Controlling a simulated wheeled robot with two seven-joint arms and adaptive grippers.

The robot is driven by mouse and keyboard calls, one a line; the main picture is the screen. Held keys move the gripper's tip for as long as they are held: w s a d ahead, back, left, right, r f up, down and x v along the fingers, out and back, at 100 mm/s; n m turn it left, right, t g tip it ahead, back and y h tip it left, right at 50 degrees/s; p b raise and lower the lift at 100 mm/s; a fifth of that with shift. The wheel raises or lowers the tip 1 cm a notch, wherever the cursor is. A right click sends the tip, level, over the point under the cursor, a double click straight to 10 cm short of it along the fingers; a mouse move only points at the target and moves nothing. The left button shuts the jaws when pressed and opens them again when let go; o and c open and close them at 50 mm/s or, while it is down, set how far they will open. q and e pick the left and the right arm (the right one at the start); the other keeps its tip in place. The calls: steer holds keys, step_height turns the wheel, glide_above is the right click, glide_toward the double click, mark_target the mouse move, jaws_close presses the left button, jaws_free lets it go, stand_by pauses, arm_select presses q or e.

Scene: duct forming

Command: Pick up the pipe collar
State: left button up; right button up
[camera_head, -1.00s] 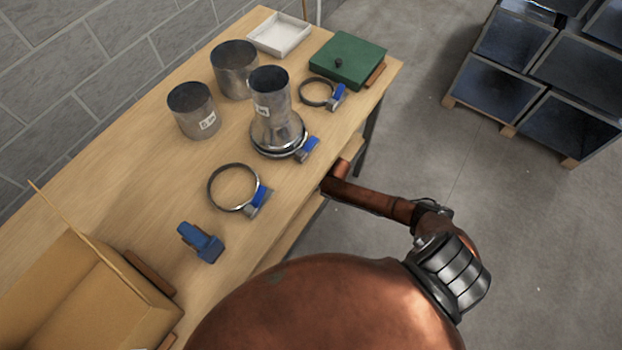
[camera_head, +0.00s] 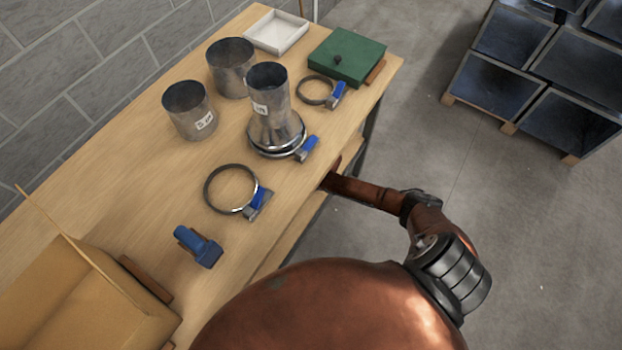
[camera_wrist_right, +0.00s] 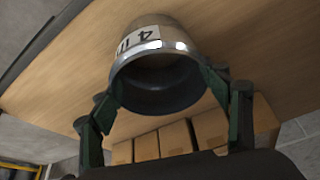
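A short, shiny metal cylinder, the pipe collar (camera_wrist_right: 158,68), has a white label and shows in the right wrist view. Its dark open end faces the camera. My right gripper (camera_wrist_right: 162,92) has one dark green finger on each side of the collar, and both appear to touch its rim. In the head view my right arm goes down past the table's front edge, and its gripper and this collar are hidden. My left gripper is in neither view.
The wooden table (camera_head: 130,180) holds two metal cylinders (camera_head: 190,110) (camera_head: 231,68), a flanged metal piece (camera_head: 270,105), clamps (camera_head: 231,188) (camera_head: 315,91), a blue tool (camera_head: 199,247), a green box (camera_head: 347,57), a white tray (camera_head: 277,31) and a cardboard box (camera_head: 75,300). Brown boxes (camera_wrist_right: 180,138) show in the wrist view.

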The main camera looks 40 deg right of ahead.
steer(key=c, duration=0.6)
steer(key=shift+r, duration=0.1)
